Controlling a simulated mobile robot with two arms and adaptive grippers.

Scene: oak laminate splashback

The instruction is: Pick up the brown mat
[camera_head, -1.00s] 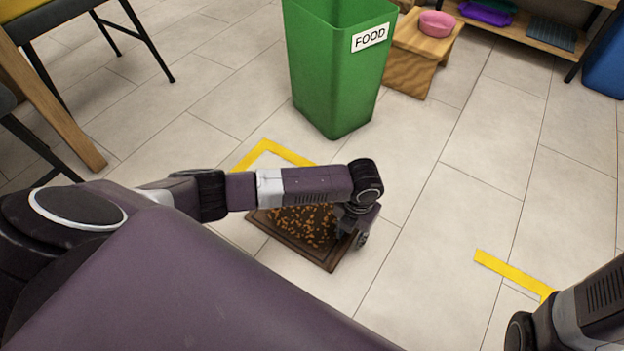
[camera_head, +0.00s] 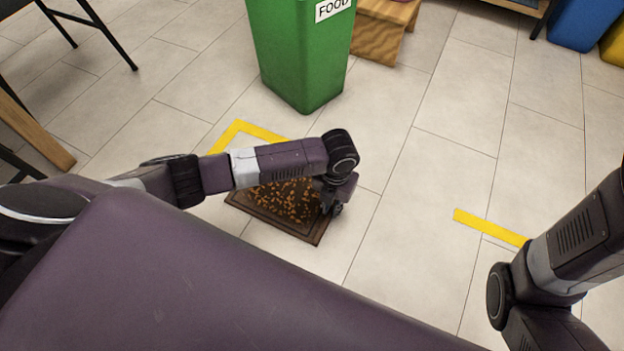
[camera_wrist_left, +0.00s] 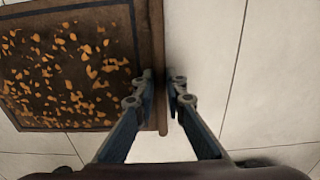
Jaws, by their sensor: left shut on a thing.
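The brown mat (camera_head: 313,238) lies on the tiled floor with a darker inner panel covered in orange-brown specks. It also shows in the left wrist view (camera_wrist_left: 157,40), filling the upper left. My left gripper (camera_head: 333,209) is at the mat's right edge. In the left wrist view the left gripper (camera_wrist_left: 162,95) has one finger over the mat and one just outside it, shut on the mat's edge. My left arm hides the far part of the mat in the head view. My right arm shows at the lower right; its gripper is out of view.
A green FOOD bin (camera_head: 300,60) stands behind the mat, with a wooden stool (camera_head: 385,30) beside it. Yellow tape (camera_head: 240,130) marks the floor behind the mat, and another strip (camera_head: 490,228) lies to the right. Chair and table legs stand at the left.

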